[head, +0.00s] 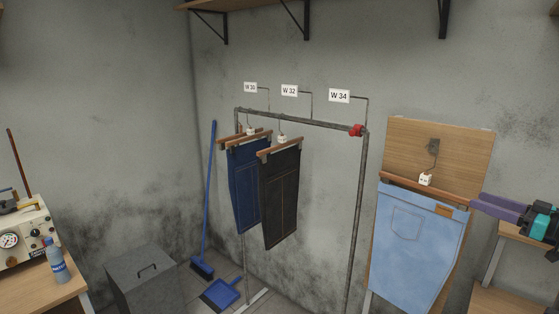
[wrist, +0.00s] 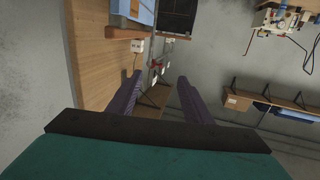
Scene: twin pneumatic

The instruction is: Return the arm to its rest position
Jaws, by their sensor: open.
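My gripper (head: 479,204) reaches in from the right edge of the head view, its purple fingers pointing left. In the wrist view my gripper (wrist: 160,80) has its two fingers spread apart with nothing held between them. Light-blue jeans (head: 415,245) hang from a wooden hanger (head: 420,193) in front of an upright wooden board (head: 450,150). A small white tag (head: 425,180) sits at the hanger's middle. In the head view my fingertips appear beside the hanger's right end; I cannot tell how far apart they are. The wrist view shows the jeans (wrist: 142,10) at its top.
A metal rail (head: 300,120) carries dark-blue jeans (head: 247,185) and black jeans (head: 281,200), under signs W 30, W 32 and W 34. A wooden shelf (head: 505,232) lies below my gripper. A grey bin (head: 145,285) and a blue broom (head: 208,200) stand left.

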